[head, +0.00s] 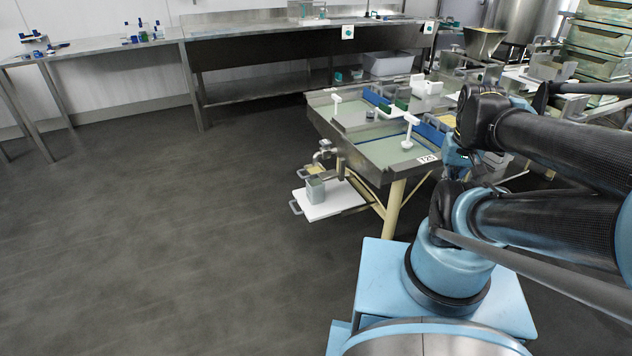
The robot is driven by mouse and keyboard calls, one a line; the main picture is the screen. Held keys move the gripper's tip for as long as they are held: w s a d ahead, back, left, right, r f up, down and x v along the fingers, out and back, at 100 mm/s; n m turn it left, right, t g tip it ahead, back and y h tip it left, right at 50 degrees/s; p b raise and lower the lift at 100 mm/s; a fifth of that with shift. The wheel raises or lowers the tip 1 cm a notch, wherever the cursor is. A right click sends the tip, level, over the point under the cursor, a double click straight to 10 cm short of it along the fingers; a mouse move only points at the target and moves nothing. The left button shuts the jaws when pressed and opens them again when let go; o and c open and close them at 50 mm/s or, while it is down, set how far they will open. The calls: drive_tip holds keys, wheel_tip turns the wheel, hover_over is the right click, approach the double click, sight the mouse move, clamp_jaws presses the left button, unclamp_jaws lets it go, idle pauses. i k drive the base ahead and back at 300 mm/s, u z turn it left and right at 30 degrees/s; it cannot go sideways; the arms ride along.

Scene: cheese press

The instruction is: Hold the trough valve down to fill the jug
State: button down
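The trough (385,152) is a shallow metal basin on cream legs, standing right of centre in the head view. Its valve (325,150) is a small metal fitting on the trough's left end. A pale grey-green jug (315,189) stands upright below the valve, on a white board (334,204) with metal handles. I cannot see whether liquid is in the jug or flowing from the valve. My arm is folded at the right, apart from the valve and jug. My gripper cannot be made out behind the arm links.
White-handled tools (409,130) and blue blocks stand in the trough. A long steel bench (300,29) runs along the back wall, with a lower table (90,46) at its left. A steel funnel (483,42) and stacked crates (600,40) are at upper right. The dark floor at left is clear.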

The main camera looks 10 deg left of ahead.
sight(325, 144)
drive_tip(key=i, duration=0.2)
drive_tip(key=k, duration=1.3)
drive_tip(key=u, duration=0.3)
drive_tip(key=i, duration=1.95)
drive_tip(key=z, duration=0.3)
